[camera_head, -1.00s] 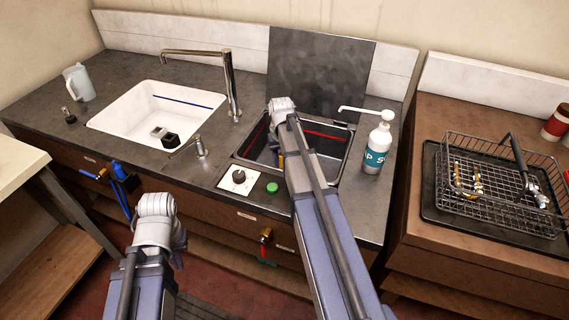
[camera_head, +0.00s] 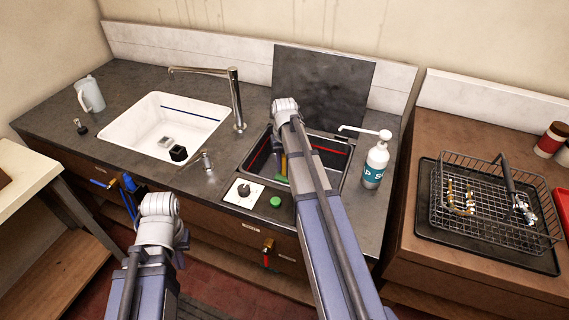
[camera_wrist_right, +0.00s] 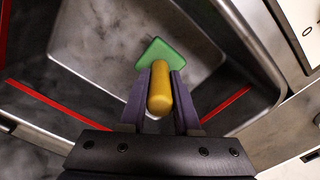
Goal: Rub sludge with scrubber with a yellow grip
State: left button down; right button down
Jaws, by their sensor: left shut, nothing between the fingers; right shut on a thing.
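The scrubber has a yellow grip (camera_wrist_right: 160,88) and a green pad (camera_wrist_right: 161,53). My right gripper (camera_wrist_right: 158,92) is shut on the yellow grip, with a finger on each side. In the head view the scrubber (camera_head: 284,166) shows partly beside my right arm, inside the dark basin (camera_head: 333,155). The green pad is over the grey metal inside the basin; I cannot tell whether it touches. Dark, blotchy patches show on the basin's metal in the wrist view; I cannot tell which are sludge. My left gripper (camera_head: 180,242) hangs in front of the counter, empty, its fingers mostly hidden.
A white sink (camera_head: 200,109) with a tap (camera_head: 236,98) lies to the left. A soap bottle (camera_head: 376,163) stands right of the basin. A raised dark lid (camera_head: 318,85) stands behind it. A wire basket (camera_head: 490,205) sits on the right bench. A control knob (camera_head: 243,191) is at the front.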

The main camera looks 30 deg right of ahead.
aim_at(284, 157)
notch_tip(284, 157, up, 3)
jog(key=p, duration=0.3)
jog(key=shift+f, duration=0.1)
dwell(0.6)
jog(key=shift+f+b, duration=0.5)
jog(key=shift+f, duration=0.1)
